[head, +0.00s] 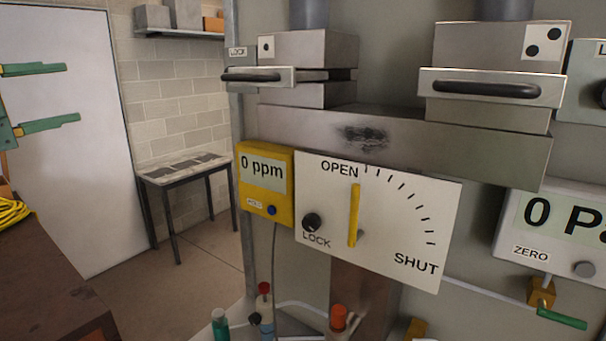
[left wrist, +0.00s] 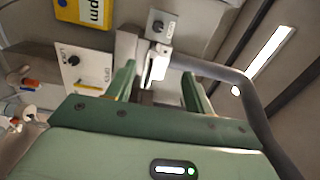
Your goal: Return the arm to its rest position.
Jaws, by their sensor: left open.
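My left gripper (head: 73,92) is at the left edge of the head view, its two green fingers apart and empty, in front of the white door. In the left wrist view the same gripper (left wrist: 159,72) shows both green fingers spread, with a grey fitting with a white block (left wrist: 158,62) seen beyond them. The gripper stands well clear of the heater panel in the head view. My right gripper is not in view.
A dial plate (head: 395,215) has its yellow pointer near OPEN. A yellow gas meter (head: 266,205) reads 0 ppm. Two drawer-like metal units (head: 490,95) with dark handles sit above. A small table (head: 185,168) stands behind; a brown surface (head: 50,275) is at lower left.

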